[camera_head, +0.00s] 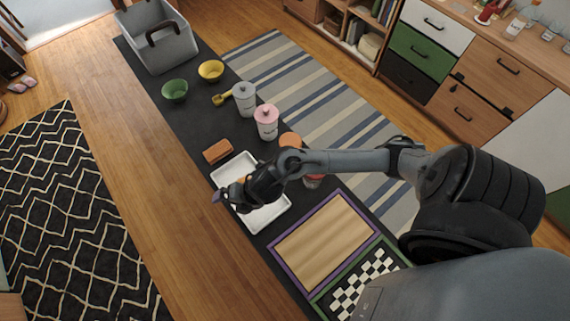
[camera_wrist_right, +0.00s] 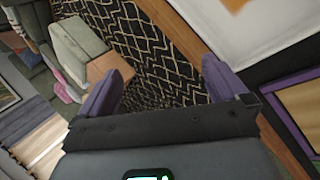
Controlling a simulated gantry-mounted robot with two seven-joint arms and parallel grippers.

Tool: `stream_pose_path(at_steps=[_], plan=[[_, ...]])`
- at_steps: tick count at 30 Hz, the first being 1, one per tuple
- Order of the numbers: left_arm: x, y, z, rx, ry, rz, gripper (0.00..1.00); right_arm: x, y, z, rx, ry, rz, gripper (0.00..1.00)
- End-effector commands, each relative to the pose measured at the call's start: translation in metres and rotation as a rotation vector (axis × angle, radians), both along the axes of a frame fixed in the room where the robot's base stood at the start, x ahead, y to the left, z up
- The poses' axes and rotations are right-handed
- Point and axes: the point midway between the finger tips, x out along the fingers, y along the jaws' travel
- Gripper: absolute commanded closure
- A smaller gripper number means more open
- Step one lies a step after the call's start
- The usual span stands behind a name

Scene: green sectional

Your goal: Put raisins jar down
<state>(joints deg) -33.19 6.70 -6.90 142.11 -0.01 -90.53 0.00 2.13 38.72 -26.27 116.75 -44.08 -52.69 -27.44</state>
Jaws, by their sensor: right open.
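My right gripper (camera_head: 226,196) is over the white tray (camera_head: 277,212) on the long black table. The right wrist view shows its two purple fingers (camera_wrist_right: 160,88) spread apart with nothing between them. The tray's corner shows at the top right of that view (camera_wrist_right: 270,40), with a small brownish thing (camera_wrist_right: 234,3) in it, cut off by the edge. Two jars stand beyond the tray, a pink one (camera_head: 266,122) and a grey-blue one (camera_head: 244,99). A reddish jar (camera_head: 313,181) is partly hidden behind my forearm. I cannot read which jar holds raisins. My left gripper is out of view.
A brown block (camera_head: 217,151) lies beside the tray. A purple-framed wooden board (camera_head: 325,243) and a checkered board (camera_head: 362,284) lie nearer. Green (camera_head: 174,91) and yellow (camera_head: 211,70) bowls and a grey bin (camera_head: 157,38) are farther back. Bare tabletop shows between them.

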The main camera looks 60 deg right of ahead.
Motion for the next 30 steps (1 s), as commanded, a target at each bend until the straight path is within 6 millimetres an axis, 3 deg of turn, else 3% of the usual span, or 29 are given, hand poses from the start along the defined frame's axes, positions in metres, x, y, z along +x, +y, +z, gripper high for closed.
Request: stream_pose_path(at_steps=[1,3,9,13,19,30], plan=[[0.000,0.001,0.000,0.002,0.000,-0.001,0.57,-0.013,0.019,0.010,0.115,0.013,-0.180,0.00],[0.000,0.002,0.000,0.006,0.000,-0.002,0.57,-0.026,0.024,0.025,0.245,0.047,-0.452,0.00],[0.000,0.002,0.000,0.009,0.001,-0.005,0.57,-0.084,-0.009,0.042,0.501,0.228,-1.163,0.00],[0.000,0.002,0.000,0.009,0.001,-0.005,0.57,-0.121,-0.028,0.043,0.574,0.330,-1.474,0.00],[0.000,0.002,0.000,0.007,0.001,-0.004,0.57,-0.149,-0.040,0.044,0.610,0.401,-1.679,0.00],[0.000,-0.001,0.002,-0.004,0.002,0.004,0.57,-0.150,-0.041,0.046,0.611,0.404,-1.689,0.00]])
